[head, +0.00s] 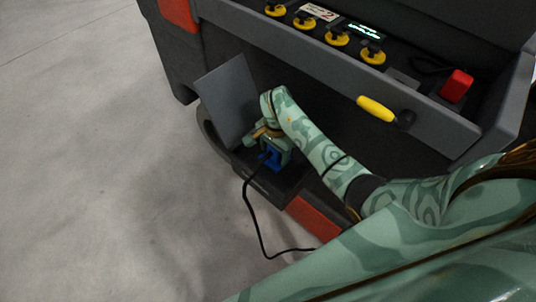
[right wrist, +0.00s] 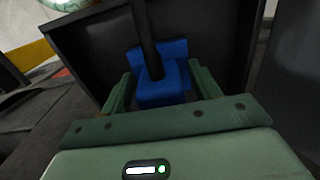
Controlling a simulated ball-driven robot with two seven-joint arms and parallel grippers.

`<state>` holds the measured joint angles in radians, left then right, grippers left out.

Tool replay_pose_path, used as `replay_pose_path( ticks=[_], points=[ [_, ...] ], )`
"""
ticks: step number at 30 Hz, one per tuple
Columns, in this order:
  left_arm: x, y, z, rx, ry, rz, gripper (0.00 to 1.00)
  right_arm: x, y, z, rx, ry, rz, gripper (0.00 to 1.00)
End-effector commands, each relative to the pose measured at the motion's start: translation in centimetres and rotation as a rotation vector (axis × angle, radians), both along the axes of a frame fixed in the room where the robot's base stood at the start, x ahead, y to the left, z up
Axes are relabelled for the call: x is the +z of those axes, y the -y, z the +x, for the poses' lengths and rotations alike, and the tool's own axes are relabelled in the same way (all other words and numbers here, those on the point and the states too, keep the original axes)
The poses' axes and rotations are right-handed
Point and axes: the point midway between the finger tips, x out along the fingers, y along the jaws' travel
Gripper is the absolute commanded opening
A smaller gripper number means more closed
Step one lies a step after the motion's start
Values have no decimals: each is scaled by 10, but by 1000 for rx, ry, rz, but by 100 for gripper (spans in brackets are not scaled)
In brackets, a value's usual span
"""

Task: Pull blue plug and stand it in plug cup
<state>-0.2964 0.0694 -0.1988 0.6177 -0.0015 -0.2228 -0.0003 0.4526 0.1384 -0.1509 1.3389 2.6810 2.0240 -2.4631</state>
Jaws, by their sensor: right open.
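The blue plug (head: 272,160) sits in a recess at the low left end of the dark machine, with a black cable (head: 248,200) hanging from it. My right gripper (head: 267,140) is at the plug in the head view and partly covers it. In the right wrist view, the plug (right wrist: 163,90) lies between the two green fingers of my right gripper (right wrist: 160,76). The jaws are open, one finger on each side of the plug; I cannot tell whether either touches it. I cannot make out a plug cup. My left gripper is not in view.
A grey flap (head: 228,102) stands upright just left of the gripper. A yellow handle (head: 376,109) sticks out from the grey front panel, and a red block (head: 457,86) stands right of several yellow knobs (head: 337,38). The grey floor (head: 90,150) at left is clear.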

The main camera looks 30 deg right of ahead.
Motion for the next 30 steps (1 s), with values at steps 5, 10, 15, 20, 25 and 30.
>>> replay_pose_path(
  ticks=[5, 10, 15, 20, 25, 30],
  points=[
    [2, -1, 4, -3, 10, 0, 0, 2, 0, 0, 0, 1, -1, 62],
    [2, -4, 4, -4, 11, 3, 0, 2, 0, 0, 0, 1, -1, 62],
    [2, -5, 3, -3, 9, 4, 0, 2, 0, 0, 0, 1, -1, 62],
    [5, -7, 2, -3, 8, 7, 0, 3, 0, 2, 0, 1, -1, 62],
    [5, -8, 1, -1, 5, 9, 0, 2, 0, 2, 0, 1, -1, 62],
    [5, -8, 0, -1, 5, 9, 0, 2, 0, 2, 0, 1, -1, 62]
  ],
)
